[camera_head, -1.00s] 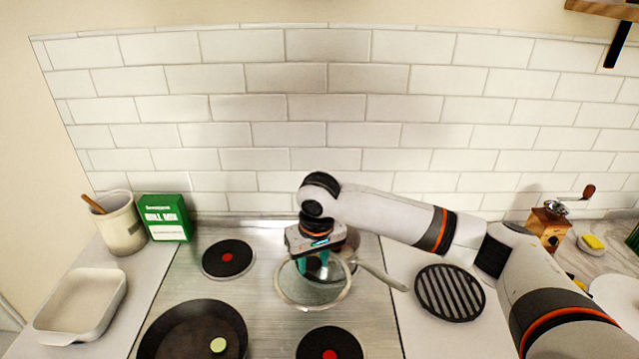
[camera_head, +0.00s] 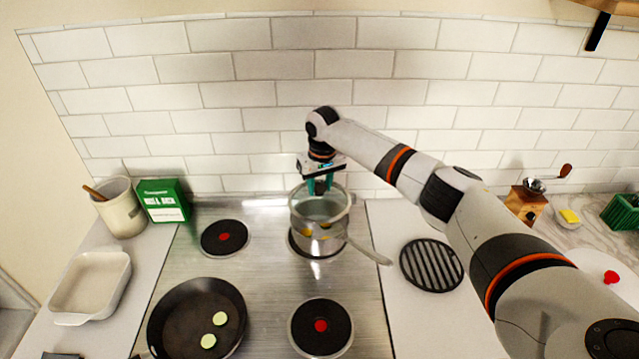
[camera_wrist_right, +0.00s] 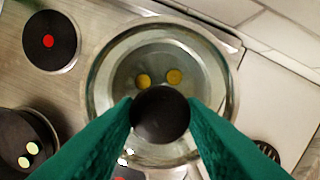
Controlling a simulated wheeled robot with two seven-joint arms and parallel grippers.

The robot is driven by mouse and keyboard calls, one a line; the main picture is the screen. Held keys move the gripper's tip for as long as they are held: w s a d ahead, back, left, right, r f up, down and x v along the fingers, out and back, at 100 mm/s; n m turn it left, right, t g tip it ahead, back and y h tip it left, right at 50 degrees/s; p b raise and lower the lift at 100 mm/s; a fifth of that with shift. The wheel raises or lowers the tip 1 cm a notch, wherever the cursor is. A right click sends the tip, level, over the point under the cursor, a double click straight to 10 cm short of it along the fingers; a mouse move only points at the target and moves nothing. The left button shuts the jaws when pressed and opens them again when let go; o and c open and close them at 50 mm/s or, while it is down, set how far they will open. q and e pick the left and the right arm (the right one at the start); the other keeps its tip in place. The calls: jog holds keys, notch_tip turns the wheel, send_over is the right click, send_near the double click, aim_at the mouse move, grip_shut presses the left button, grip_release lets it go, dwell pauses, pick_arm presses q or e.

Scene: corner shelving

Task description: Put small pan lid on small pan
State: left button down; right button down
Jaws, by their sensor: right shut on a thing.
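My right gripper (camera_head: 322,188) is shut on the black knob (camera_wrist_right: 160,115) of the small glass pan lid (camera_head: 300,190). The lid looks roughly level and is over the small steel pan (camera_head: 312,243); I cannot tell exactly how large the gap between them is. The pan stands on the back right burner, its handle (camera_head: 370,252) pointing right and forward. In the right wrist view the lid's clear glass rim (camera_wrist_right: 96,90) surrounds the view of the pan, and two yellow pieces (camera_wrist_right: 174,76) show through the glass. My left gripper is out of view.
A black frying pan (camera_head: 180,325) with pale green slices is at front left. Bare burners (camera_head: 225,238) (camera_head: 321,327) lie left and in front. A round black grill trivet (camera_head: 432,265) is on the right counter. A green box (camera_head: 163,202) and crock (camera_head: 120,210) stand at back left.

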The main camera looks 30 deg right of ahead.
aim_at(320, 195)
jog(key=shift+f+b, duration=1.65)
jog(key=shift+w+a+f+b, duration=0.1)
jog(key=shift+f+b, duration=0.2)
jog(key=shift+f, duration=0.85)
jog(key=shift+p, duration=0.45)
jog(key=c, duration=0.8)
grip_release()
jog(key=shift+c, duration=0.2)
jog(key=shift+f, duration=0.1)
